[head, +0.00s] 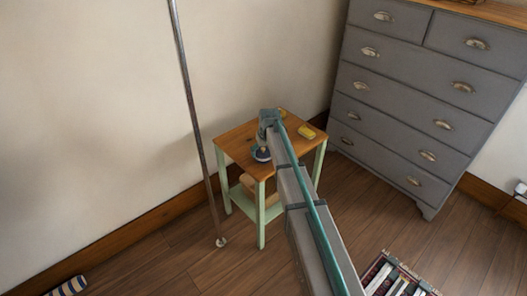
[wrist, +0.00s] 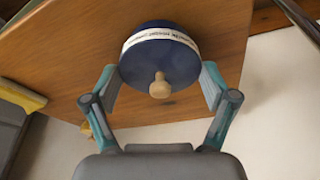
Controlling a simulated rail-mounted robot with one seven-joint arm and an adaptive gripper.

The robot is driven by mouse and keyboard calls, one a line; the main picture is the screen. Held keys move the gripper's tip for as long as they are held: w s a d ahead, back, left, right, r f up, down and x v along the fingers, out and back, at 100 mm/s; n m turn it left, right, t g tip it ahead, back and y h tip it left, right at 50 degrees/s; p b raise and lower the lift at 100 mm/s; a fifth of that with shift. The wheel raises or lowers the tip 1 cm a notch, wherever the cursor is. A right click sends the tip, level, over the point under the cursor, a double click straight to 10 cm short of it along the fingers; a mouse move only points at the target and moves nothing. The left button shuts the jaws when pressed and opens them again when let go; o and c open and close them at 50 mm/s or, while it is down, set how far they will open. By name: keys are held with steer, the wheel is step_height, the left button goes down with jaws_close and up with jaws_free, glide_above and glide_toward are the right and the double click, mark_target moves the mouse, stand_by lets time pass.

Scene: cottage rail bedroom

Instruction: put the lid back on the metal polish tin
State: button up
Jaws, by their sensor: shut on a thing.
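The dark blue lid (wrist: 160,72) with a pale wooden knob faces the camera in the wrist view. My gripper (wrist: 161,80) has its two teal-and-grey fingers on either side of the lid, shut on it. Directly beyond the lid is a round dark blue tin (wrist: 158,25) with a white lettered band, in line with it. Whether the lid is seated or just above the tin cannot be told. In the head view the blue-and-white tin (head: 261,155) is on the small wooden-topped table, below my gripper (head: 264,145), and the lid is hard to separate from it.
The table (head: 238,138) has pale green legs. A yellow item (head: 306,132) lies on its right side, and another small yellowish one (head: 282,113) is near its back. A thin metal pole (head: 193,110) stands left. A grey chest of drawers (head: 400,95) stands right.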

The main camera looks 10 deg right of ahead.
steer(key=shift+f, duration=0.45)
stand_by(1.1)
steer(key=o, duration=0.7)
steer(key=shift+o, duration=0.2)
steer(key=v, duration=1.2)
steer(key=shift+w, duration=0.1)
